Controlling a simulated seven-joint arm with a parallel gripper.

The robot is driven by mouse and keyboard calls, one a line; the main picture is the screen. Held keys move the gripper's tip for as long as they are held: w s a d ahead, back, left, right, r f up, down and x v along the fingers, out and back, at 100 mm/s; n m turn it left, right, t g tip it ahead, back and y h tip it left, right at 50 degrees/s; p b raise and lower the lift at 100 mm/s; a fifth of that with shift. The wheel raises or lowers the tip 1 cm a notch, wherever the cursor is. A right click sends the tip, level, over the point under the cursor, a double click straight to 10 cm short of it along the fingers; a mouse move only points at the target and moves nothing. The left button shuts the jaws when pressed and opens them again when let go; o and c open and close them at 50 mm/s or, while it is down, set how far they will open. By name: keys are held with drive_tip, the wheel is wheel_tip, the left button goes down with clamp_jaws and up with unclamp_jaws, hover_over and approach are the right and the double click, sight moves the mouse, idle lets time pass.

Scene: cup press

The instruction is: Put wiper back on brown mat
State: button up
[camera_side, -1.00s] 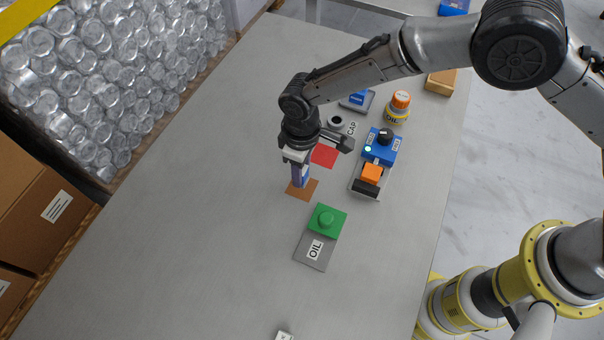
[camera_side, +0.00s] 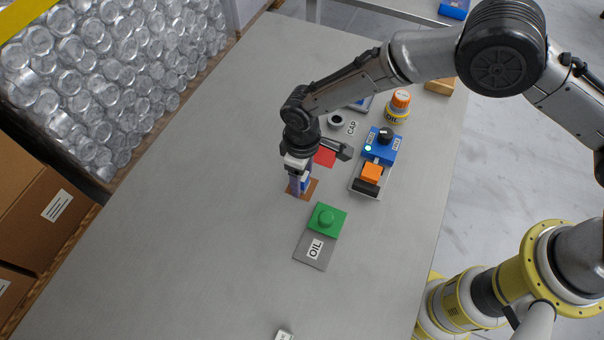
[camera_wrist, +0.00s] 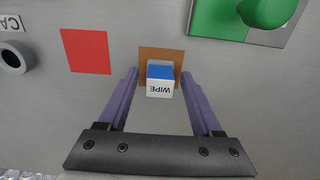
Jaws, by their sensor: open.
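The wiper (camera_wrist: 160,88), a small block with a white face marked WIPE and a blue part, stands on the brown mat (camera_wrist: 146,53) in the wrist view. My gripper (camera_wrist: 157,76) is open, with its purple fingers on either side of the wiper and a gap to each. In the side view the wiper (camera_side: 306,184) is partly hidden by my gripper (camera_side: 298,192), which is low over the brown mat (camera_side: 313,188).
A red square (camera_side: 324,157) lies beside the brown mat. A blue and orange device (camera_side: 378,160) stands to the right. The table's left side is clear.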

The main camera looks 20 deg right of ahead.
wheel_tip(320, 180, up, 13)
drive_tip(key=d+r+m+t, duration=0.1)
drive_tip(key=d+r+m, duration=0.1)
drive_tip(key=d+r, duration=0.9)
drive_tip(key=s+d+r+m+t+y, duration=0.1)
drive_tip(key=s+d+r, duration=0.15)
drive_tip(key=d, duration=0.35)
drive_tip(key=s+d+r+m+t, duration=0.1)
drive_tip(key=s+d+r+m, duration=0.1)
drive_tip(key=d+r, duration=0.3)
drive_tip(key=s+d+m+t+h, duration=0.1)
drive_tip(key=s+d+m, duration=0.3)
drive_tip(key=s+d, duration=0.9)
drive_tip(key=s+t, duration=0.1)
drive_tip(key=s, duration=0.3)
drive_tip(key=shift+s+d+f+t, duration=0.2)
drive_tip(key=shift+f+t, duration=0.1)
drive_tip(key=shift+f, duration=0.1)
